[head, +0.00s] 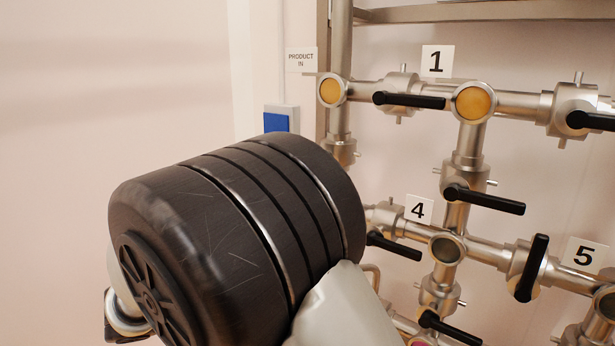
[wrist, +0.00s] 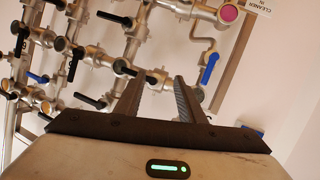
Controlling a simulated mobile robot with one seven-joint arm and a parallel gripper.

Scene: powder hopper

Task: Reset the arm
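My gripper (wrist: 160,98) shows in the wrist view with its two dark fingers apart and nothing visible between them. The fingers point towards the wall of steel pipes. In the head view a large black ribbed cylinder of my arm (head: 235,225) fills the lower left and middle, with a pale link (head: 345,310) below it. My gripper is not visible in the head view.
Steel pipes with black-handled valves (head: 484,199) fill the right, near signs 1 (head: 437,61), 4 (head: 419,209) and 5 (head: 584,255). A "product in" sign (head: 301,60) and blue-fronted box (head: 277,122) are on the wall. A blue handle (wrist: 209,68) shows too. The upper left is bare wall.

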